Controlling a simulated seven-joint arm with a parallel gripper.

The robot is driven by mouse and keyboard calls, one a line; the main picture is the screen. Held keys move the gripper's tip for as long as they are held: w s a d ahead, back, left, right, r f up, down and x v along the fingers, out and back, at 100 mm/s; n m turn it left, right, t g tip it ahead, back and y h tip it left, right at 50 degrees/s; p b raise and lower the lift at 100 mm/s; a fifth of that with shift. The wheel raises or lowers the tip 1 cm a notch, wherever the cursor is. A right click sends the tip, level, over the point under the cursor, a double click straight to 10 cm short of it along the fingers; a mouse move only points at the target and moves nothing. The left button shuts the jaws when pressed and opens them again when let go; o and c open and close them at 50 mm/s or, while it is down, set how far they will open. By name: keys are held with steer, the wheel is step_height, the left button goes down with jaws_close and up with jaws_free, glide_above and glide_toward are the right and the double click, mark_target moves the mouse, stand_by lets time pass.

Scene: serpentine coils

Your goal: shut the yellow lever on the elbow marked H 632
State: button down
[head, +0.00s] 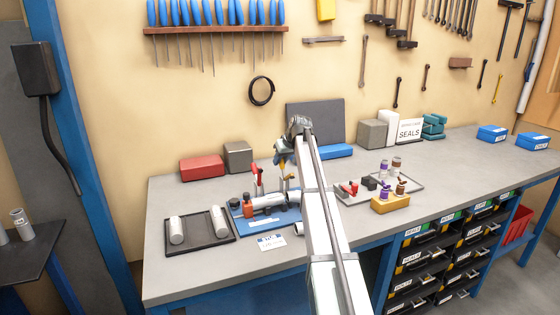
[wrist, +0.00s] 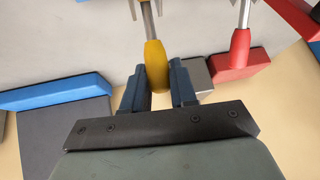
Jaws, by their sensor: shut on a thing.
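The yellow lever (wrist: 154,62) has a thick yellow grip on a metal stem in the wrist view. My gripper (wrist: 158,85) has its two dark fingers on either side of this grip, shut on it. In the head view my gripper (head: 283,156) is above the pipe assembly (head: 268,201), and a little of the yellow lever (head: 283,163) shows below it. A red lever (wrist: 239,48) stands beside the yellow one; it also shows in the head view (head: 256,175). I cannot read an H 632 mark on the elbow.
The assembly sits on a blue mat (head: 262,224). A dark tray (head: 225,238) with white cylinders lies to the left. A grey tray (head: 345,198) with small parts and a yellow block (head: 390,204) are to the right. Red (head: 201,166) and grey (head: 238,155) blocks stand behind.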

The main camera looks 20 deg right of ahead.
mark_target(282, 162)
steer(key=s+t, duration=0.2)
steer(key=t, duration=0.1)
steer(key=shift+s+r, duration=0.25)
steer(key=shift+s+r+t, duration=0.1)
steer(key=shift+s+t, duration=0.4)
steer(key=shift+t, duration=0.5)
steer(key=c, duration=0.9)
jaws_free()
steer(key=shift+c, duration=0.2)
steer(key=v, duration=1.4)
steer(key=shift+d, duration=0.15)
